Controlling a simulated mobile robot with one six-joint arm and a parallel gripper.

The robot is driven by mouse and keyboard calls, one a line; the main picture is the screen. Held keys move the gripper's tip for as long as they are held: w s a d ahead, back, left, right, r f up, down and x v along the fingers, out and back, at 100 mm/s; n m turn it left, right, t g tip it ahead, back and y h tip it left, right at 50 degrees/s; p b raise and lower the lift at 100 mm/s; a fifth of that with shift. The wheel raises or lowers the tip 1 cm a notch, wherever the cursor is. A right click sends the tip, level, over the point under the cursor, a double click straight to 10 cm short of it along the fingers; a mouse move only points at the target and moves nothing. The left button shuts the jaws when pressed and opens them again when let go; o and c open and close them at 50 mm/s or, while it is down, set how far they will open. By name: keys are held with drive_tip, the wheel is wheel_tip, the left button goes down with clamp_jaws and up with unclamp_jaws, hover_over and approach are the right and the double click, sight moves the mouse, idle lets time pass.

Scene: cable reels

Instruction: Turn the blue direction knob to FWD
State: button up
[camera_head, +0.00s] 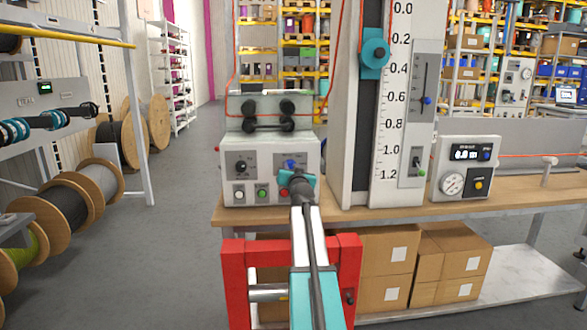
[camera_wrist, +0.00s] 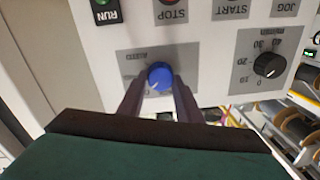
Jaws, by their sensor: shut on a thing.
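The blue direction knob (camera_head: 291,164) is on the right half of the front of a white control box (camera_head: 266,196). In the wrist view the blue knob (camera_wrist: 160,76) sits on a grey label plate whose lettering is upside down and too small to read in full. My gripper (camera_wrist: 161,88) has its two dark fingers on either side of the knob and is shut on it. In the head view my gripper (camera_head: 299,180) reaches the box from the front and hides part of the panel below the knob. Which way the knob points is not clear.
A black speed dial (camera_wrist: 267,65) and several push buttons, among them a red one (camera_wrist: 172,3), are close by on the panel. A tall scale column (camera_head: 345,150) stands right of the box on the wooden bench (camera_head: 440,203). Cardboard boxes (camera_head: 390,255) are below.

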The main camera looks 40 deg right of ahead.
drive_tip(key=m+p, duration=0.1)
drive_tip(key=m, duration=0.3)
drive_tip(key=shift+s+f, duration=0.1)
drive_tip(key=shift+s, duration=0.05)
drive_tip(key=shift+f+m+p, duration=0.1)
drive_tip(key=shift+m+p, duration=0.6)
drive_tip(key=shift+m, duration=1)
drive_tip(key=shift+f, duration=0.1)
drive_tip(key=o, duration=1)
drive_tip(key=shift+o, duration=0.2)
drive_tip(key=shift+r, duration=0.2)
drive_tip(key=v, duration=1.3)
drive_tip(key=shift+s+a+f, duration=0.25)
